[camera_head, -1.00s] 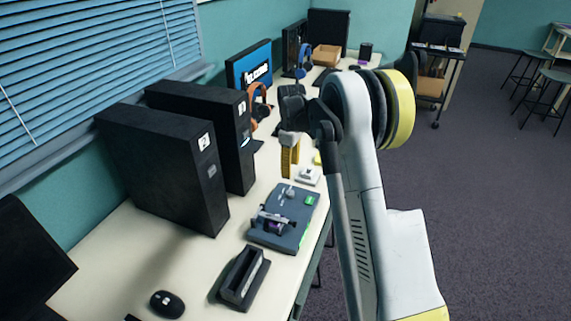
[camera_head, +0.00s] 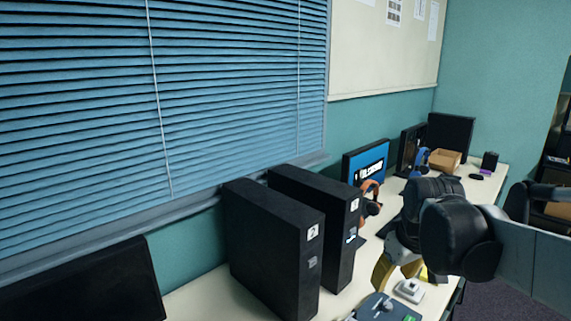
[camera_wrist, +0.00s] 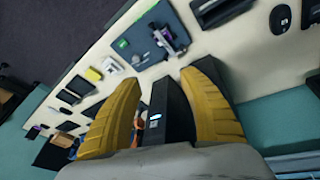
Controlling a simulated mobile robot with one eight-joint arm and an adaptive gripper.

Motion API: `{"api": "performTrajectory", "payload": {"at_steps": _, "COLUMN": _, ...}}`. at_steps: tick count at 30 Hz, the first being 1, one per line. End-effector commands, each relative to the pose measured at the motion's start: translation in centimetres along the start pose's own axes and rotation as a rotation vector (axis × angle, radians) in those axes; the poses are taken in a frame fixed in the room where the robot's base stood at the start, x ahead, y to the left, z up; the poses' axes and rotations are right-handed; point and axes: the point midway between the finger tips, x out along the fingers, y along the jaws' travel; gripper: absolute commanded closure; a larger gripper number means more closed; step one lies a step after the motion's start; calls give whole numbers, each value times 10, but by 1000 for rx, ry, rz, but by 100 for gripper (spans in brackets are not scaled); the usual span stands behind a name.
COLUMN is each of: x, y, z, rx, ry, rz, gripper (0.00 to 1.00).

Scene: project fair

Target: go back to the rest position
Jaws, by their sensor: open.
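My gripper (camera_head: 383,274) has yellow fingers and shows low at the right in the head view, pointing down over the desk, partly hidden by my arm's dark joint. In the wrist view my gripper (camera_wrist: 160,78) has its two fingers spread apart. No held object shows between them. A black computer tower (camera_wrist: 168,112) shows beyond the gap, but its distance is hard to judge. In the head view the gripper is to the right of the two black towers.
The near tower (camera_head: 276,250) and far tower (camera_head: 335,222) stand by the blinds (camera_head: 80,90). A dark board with a device (camera_wrist: 135,38) lies on the desk. A monitor (camera_head: 365,165), an orange headset (camera_head: 370,197) and a cardboard box (camera_head: 437,160) stand farther back. Floor shows at lower right.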

Motion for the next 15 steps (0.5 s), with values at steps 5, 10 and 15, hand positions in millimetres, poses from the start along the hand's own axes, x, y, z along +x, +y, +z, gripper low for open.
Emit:
{"api": "performTrajectory", "payload": {"at_steps": 5, "x": -26, "y": -37, "z": 48, "rx": 116, "ry": 90, "rz": 20, "gripper": 50}}
{"api": "performTrajectory", "payload": {"at_steps": 10, "x": -33, "y": -66, "z": 91, "rx": 230, "ry": 177, "rz": 24, "gripper": 50}}
{"api": "performTrajectory", "payload": {"at_steps": 15, "x": -29, "y": -85, "z": 121, "rx": 310, "ry": 240, "rz": 19, "gripper": 50}}
